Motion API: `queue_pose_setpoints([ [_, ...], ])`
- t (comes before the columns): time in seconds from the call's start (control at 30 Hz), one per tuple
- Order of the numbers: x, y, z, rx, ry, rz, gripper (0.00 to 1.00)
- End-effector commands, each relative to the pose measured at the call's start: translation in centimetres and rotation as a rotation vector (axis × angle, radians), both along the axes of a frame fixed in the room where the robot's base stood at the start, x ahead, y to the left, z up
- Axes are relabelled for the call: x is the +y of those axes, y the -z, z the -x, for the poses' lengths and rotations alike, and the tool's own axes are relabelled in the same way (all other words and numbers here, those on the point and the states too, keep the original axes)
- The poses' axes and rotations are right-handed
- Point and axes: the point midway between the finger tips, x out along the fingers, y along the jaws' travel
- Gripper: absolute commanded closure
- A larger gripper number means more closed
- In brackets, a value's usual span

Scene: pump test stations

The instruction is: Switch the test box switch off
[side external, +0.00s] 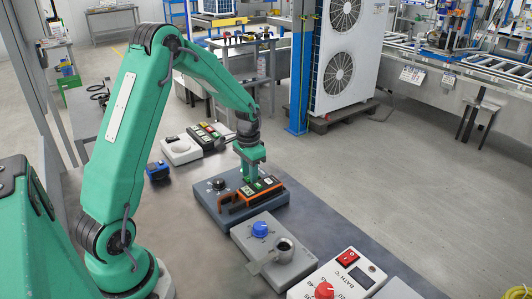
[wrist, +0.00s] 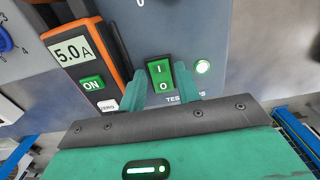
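The test box (side external: 212,205) is a blue-grey box with a black knob (side external: 218,184) on the work surface. It fills the upper part of the wrist view (wrist: 215,30). Its switch (wrist: 159,80) is a green rocker marked I above and O below. I cannot tell for sure which half is pressed in. My gripper (wrist: 160,93) has its fingers apart, one either side of the lower part of the switch, holding nothing. In the side view my gripper (side external: 250,177) points down over the box. The fingers partly cover the label.
An orange meter (wrist: 82,62) reading 5.0A lies on the box left of the switch. A grey unit with a blue knob (side external: 260,229) and a white bath controller (side external: 337,275) stand in front. Behind are a pale unit (side external: 181,150) and a button panel (side external: 208,134).

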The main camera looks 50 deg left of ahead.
Motion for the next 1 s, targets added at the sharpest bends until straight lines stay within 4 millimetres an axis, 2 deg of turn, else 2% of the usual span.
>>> queue_pose_setpoints([
  [0.03,0.0,-0.01,0.0,0.0,0.0,0.0,0.71],
  [0.17,0.0,-0.02,0.0,0.0,0.0,0.0,0.97],
  [0.2,0.0,-0.02,0.0,0.0,0.0,0.0,0.99],
  [0.97,-0.12,-0.09,-0.36,0.085,0.001,0.034,0.99],
  [1.0,-0.13,-0.09,-0.37,0.085,0.001,0.034,0.72],
])
